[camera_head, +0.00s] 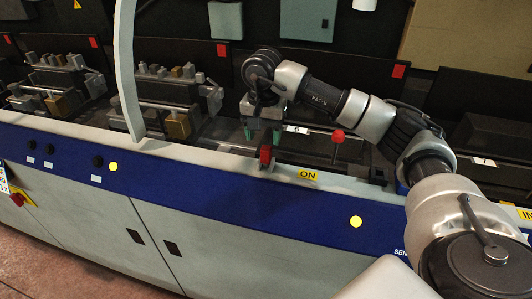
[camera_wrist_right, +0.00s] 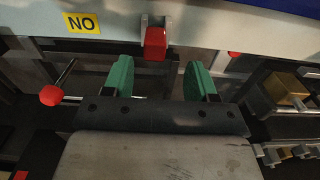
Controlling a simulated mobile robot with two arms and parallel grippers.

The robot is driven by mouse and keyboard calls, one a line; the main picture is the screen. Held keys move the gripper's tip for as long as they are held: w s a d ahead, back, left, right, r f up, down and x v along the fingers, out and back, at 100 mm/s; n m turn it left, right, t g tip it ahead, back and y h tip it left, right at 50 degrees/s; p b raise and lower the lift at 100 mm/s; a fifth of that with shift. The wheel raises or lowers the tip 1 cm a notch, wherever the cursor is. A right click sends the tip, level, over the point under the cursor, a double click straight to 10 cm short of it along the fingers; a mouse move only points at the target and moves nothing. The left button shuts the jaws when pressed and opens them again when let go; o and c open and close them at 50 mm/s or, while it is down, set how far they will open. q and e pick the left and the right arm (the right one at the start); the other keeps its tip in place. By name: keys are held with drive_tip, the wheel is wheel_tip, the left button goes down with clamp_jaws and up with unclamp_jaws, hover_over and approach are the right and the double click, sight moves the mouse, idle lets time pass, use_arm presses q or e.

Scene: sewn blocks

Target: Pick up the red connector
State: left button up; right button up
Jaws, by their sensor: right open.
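The red connector (camera_head: 265,153) is a small red block on a grey mount at the front edge of the machine, left of the yellow "ON" label. In the right wrist view it (camera_wrist_right: 155,43) sits ahead of the fingertips, roughly centred between them. My right gripper (camera_head: 263,134) is open, with green finger pads apart and nothing between them. It points down just behind the red connector in the head view. The wrist view also shows its two pads (camera_wrist_right: 159,77), not touching the connector. My left gripper is not in view.
A red ball knob on a rod (camera_head: 338,135) stands to the right of my right gripper. Block-like fixtures (camera_head: 178,100) with brass-coloured parts are to the left. A pale upright bar (camera_head: 126,70) rises from the machine's front edge. The blue panel (camera_head: 200,185) runs along the front.

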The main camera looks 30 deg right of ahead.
sight(266, 148)
drive_tip(key=f+p, duration=0.1)
drive_tip(key=f, duration=0.1)
drive_tip(key=s+f+p, duration=0.1)
drive_tip(key=f, duration=0.1)
drive_tip(key=shift+d+f, duration=0.1)
drive_tip(key=shift+f, duration=0.05)
drive_tip(key=shift+w+f, duration=0.1)
drive_tip(key=shift+f, duration=0.25)
drive_tip(key=shift+c, duration=0.6)
drive_tip(key=c, duration=0.9)
drive_tip(key=shift+r, duration=0.1)
